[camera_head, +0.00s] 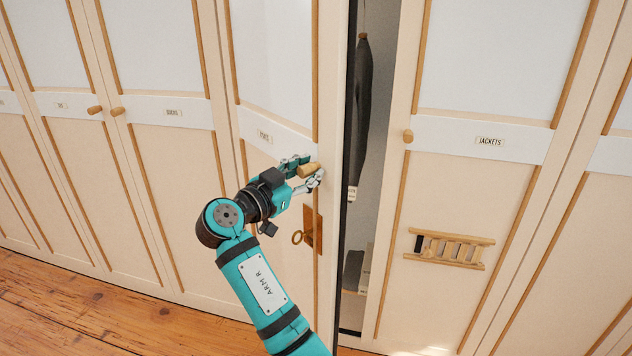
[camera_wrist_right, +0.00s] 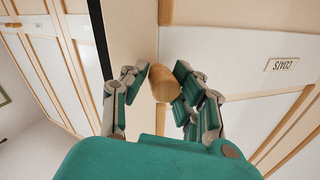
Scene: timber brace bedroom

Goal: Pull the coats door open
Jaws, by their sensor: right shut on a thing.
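The coats door (camera_head: 275,80) is cream with wood strips and a white band. It stands ajar, with its right edge away from the frame and an open gap beside it. Its "COATS" label (camera_wrist_right: 282,65) reads upside down in the wrist view. My right gripper (camera_head: 306,174) is shut on the door's round wooden knob (camera_head: 309,170). My left gripper is not in view.
Through the gap a dark garment (camera_head: 361,110) hangs inside. To the right is the shut jackets door (camera_head: 465,185) with a small wooden rack (camera_head: 447,249). Wooden floor (camera_head: 60,315) is clear at lower left.

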